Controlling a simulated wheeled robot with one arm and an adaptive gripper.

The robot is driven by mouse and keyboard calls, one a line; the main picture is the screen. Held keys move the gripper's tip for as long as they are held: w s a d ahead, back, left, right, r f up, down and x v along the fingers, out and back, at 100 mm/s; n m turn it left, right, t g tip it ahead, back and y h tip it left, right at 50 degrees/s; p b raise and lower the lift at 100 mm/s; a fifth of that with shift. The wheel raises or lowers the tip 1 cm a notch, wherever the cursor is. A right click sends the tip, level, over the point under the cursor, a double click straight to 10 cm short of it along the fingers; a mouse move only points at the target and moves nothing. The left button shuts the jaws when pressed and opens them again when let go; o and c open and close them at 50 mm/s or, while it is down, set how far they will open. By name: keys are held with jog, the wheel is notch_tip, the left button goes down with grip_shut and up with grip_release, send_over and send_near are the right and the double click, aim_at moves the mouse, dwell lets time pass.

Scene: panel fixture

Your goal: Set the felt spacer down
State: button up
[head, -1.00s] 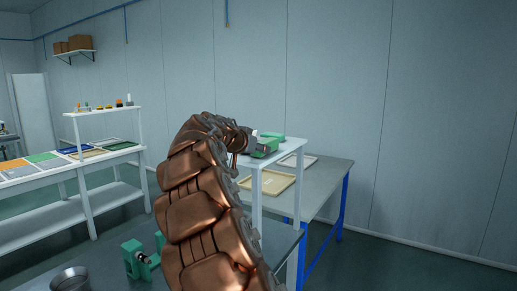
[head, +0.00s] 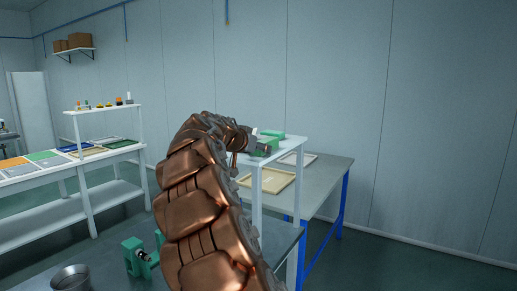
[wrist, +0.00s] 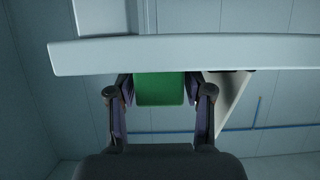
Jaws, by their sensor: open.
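My gripper (wrist: 160,80) is open in the wrist view, with one dark finger on each side of a flat-faced green piece (wrist: 160,89). Narrow gaps show between the piece and the fingers. I cannot tell whether this piece is the felt spacer or part of a fixture. A pale shelf edge (wrist: 200,54) crosses the view and hides the piece's far end. In the head view, my copper arm reaches to the white raised shelf (head: 297,142), where green parts (head: 271,134) show beside its end. The fingertips are not clear there.
A grey table with blue legs (head: 320,185) stands behind the shelf, bearing a tan tray (head: 268,190) and a pale tray. A green fixture (head: 133,257) and a metal cup (head: 71,279) stand at the lower left. A white bench (head: 40,180) with coloured panels is at far left.

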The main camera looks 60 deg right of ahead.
jog(key=b+v, duration=0.3)
jog(key=v, duration=0.9)
jog(key=shift+s+a, duration=0.1)
